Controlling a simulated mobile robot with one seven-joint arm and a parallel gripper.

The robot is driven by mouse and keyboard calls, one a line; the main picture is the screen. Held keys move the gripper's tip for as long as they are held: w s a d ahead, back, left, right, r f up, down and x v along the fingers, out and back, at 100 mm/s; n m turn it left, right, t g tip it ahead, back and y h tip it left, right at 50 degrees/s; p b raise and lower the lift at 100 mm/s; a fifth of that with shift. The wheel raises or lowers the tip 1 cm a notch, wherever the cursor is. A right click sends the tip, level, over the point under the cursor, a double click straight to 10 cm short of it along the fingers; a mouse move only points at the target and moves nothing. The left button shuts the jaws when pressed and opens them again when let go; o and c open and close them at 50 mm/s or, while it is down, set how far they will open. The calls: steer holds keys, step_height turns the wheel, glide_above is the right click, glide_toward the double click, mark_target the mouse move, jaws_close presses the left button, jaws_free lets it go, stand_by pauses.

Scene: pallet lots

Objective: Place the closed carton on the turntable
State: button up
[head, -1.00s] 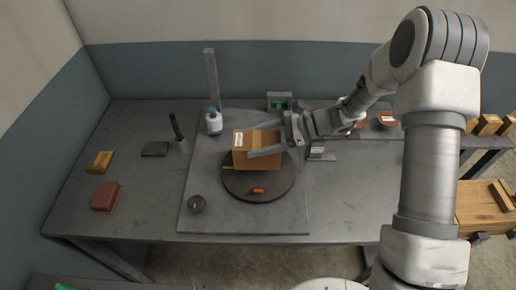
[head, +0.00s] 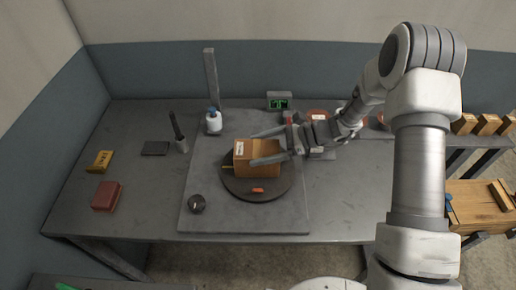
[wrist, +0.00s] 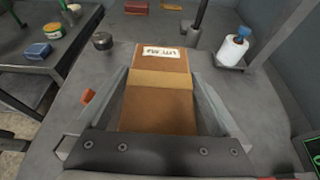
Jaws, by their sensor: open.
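The closed carton (head: 259,159) is a brown box with a tape strip and a white label. It rests on the round dark turntable (head: 248,191), towards its back. In the wrist view the carton (wrist: 157,104) lies between the two fingers. My gripper (head: 262,148) is open, its fingers on either side of the carton, reaching in from the right. In the wrist view a small gap shows beside the carton's sides. An orange-red piece (head: 258,190) lies on the turntable's front part.
A white bottle (head: 213,123) and a post (head: 211,78) stand behind left. A dark round cup (head: 196,204) is at front left. A red box (head: 107,196), yellow box (head: 100,161) and dark pad (head: 155,148) lie further left. A green display (head: 278,101) stands at the back.

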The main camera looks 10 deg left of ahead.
steer(key=v, duration=1.1)
steer(key=s+d+r+n+t+h, duration=0.4)
steer(key=s+d+r+n+h, duration=0.2)
steer(key=s+r, duration=0.4)
steer(key=s+d+r+n+t+h, duration=0.4)
steer(key=s+d+r+n+h, duration=0.3)
steer(key=s, duration=0.5)
steer(key=d+r+n, duration=0.2)
steer(key=d+r, duration=0.1)
steer(key=shift+d+t+b, duration=0.25)
steer(key=shift+t+b, duration=0.1)
steer(key=shift+t, duration=0.05)
steer(key=shift+r, duration=0.1)
stand_by(0.3)
